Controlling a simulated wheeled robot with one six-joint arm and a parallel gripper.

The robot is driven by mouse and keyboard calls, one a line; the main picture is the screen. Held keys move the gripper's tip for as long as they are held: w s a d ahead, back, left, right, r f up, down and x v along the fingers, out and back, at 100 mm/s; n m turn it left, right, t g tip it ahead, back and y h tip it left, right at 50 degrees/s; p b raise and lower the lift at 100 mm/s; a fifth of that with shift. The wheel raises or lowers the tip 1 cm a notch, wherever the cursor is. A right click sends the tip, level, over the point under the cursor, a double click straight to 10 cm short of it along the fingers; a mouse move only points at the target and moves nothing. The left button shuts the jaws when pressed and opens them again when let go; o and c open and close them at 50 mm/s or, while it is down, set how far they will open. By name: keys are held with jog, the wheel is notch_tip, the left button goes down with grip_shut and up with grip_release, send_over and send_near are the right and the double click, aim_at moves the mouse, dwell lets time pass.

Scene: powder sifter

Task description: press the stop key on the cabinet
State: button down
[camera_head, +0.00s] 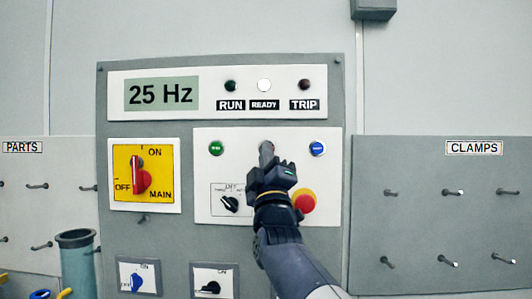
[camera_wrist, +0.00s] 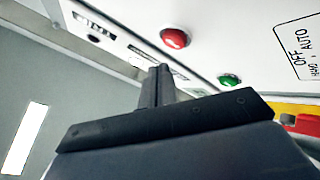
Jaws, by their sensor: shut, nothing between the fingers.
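The cabinet (camera_head: 170,235) is grey, with white button and lamp plates. The stop key (camera_wrist: 174,38) is a round red button that shows in the wrist view, with a green button (camera_wrist: 229,80) beside it. In the head view my gripper (camera_head: 266,150) covers the spot between the green button (camera_head: 216,148) and the blue button (camera_head: 318,148), so the red key is hidden there. My gripper is shut and empty, and its fingertips (camera_wrist: 160,70) point toward the panel beside the red key. They look apart from it in the wrist view; the remaining gap is unclear.
A red mushroom button (camera_head: 304,203) on a yellow disc lies just right of my wrist. A black selector (camera_head: 229,203) is at left. The yellow MAIN switch (camera_head: 140,178) is farther left. The display (camera_head: 161,94) reads 25 Hz, and the READY lamp (camera_head: 264,86) is white.

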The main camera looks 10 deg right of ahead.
jog(key=s, duration=0.1)
jog(key=s+a+b, duration=0.1)
jog(key=s, duration=0.1)
jog(key=shift+s+a, duration=0.1)
jog(key=shift+s, duration=0.15)
dwell(0.5)
jog(key=s, duration=0.2)
jog(key=s+a+p, duration=0.1)
jog(key=shift+s+a, duration=0.1)
jog(key=shift+s, duration=0.3)
dwell(0.5)
jog(key=shift+w, duration=0.15)
